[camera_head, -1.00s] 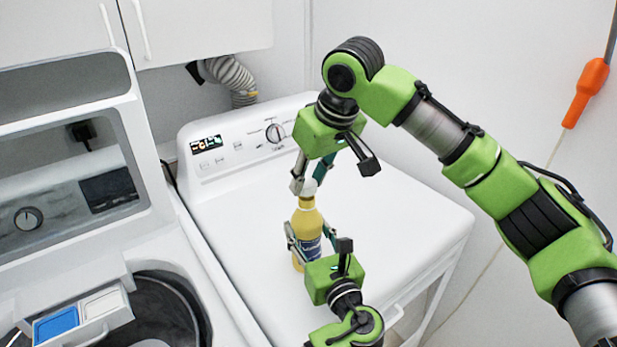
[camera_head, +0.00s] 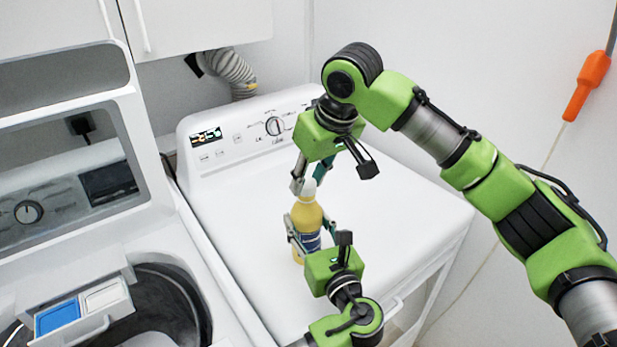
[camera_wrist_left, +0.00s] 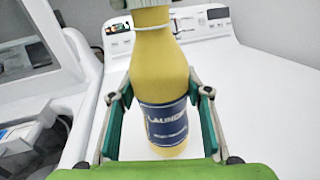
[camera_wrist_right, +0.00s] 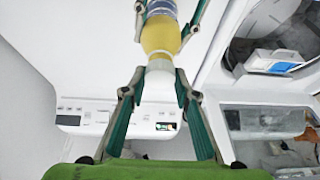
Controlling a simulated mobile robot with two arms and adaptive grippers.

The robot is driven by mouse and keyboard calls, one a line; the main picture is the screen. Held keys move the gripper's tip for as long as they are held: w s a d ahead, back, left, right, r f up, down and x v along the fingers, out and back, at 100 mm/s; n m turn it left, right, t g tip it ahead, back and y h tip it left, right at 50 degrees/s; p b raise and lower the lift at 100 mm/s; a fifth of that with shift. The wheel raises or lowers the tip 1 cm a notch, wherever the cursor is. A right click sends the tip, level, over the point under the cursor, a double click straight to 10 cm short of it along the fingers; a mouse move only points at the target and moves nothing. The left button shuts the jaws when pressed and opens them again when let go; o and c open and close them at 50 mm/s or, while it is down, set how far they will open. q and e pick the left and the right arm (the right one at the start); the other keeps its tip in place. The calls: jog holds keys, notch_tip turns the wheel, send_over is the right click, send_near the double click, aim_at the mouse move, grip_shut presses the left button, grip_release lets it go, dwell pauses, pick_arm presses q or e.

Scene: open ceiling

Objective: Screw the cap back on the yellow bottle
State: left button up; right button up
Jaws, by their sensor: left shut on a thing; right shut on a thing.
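The yellow bottle (camera_head: 306,218) stands upright on the white dryer top, its blue label showing in the left wrist view (camera_wrist_left: 165,122). My left gripper (camera_head: 308,240) is shut around the bottle's body from the front. The white cap (camera_wrist_right: 160,82) sits at the top of the bottle neck; in the head view it shows at the bottle's top (camera_head: 308,187). My right gripper (camera_head: 309,184) comes from above and is shut on the cap. Whether the cap's threads are engaged cannot be seen.
The dryer top (camera_head: 400,215) is clear around the bottle. Its control panel (camera_head: 240,135) rises behind. An open washer (camera_head: 170,290) with a pulled-out detergent drawer (camera_head: 85,305) is at the left. An orange-handled object (camera_head: 586,88) hangs at the right wall.

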jog(key=shift+f, duration=0.45)
